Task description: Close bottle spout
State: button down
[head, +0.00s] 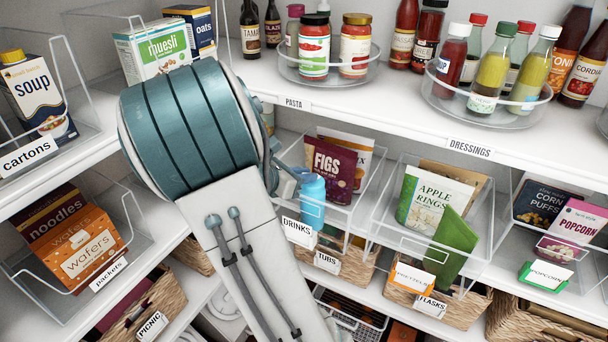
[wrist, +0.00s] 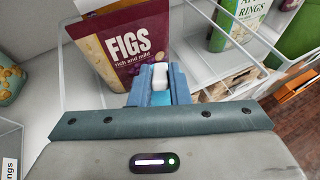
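A blue bottle (head: 312,205) stands upright in front of the snack bin on the middle shelf, by the DRINKS label. In the wrist view a small white piece, seemingly its spout (wrist: 160,75), shows above light blue (wrist: 160,98). The spout's angle is hard to tell. My gripper (head: 290,180) reaches the bottle's upper left in the head view. In the wrist view the blue-grey fingers of my gripper (wrist: 160,86) stand close on either side of the white piece. I cannot tell whether they press on it. My arm hides some of the shelf left of the bottle.
A figs pouch (head: 327,170) stands close behind the bottle in a clear bin. The apple rings bin (head: 400,225) is to the right. The upper shelf edge (head: 400,130) runs above, with bottles and jars on turntables. Wicker baskets (head: 352,270) sit below.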

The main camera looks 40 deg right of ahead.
jog(key=shift+a+f+h+b, duration=0.15)
jog(key=shift+f+h+b, duration=0.6)
jog(key=shift+b, duration=0.6)
jog(key=shift+a+h+b, duration=0.15)
jog(key=shift+h+b, duration=0.55)
jog(key=shift+h, duration=0.05)
jog(key=shift+r, duration=0.1)
jog(key=c, duration=1.4)
grip_release()
jog(key=shift+o, duration=0.2)
jog(key=shift+a, duration=0.15)
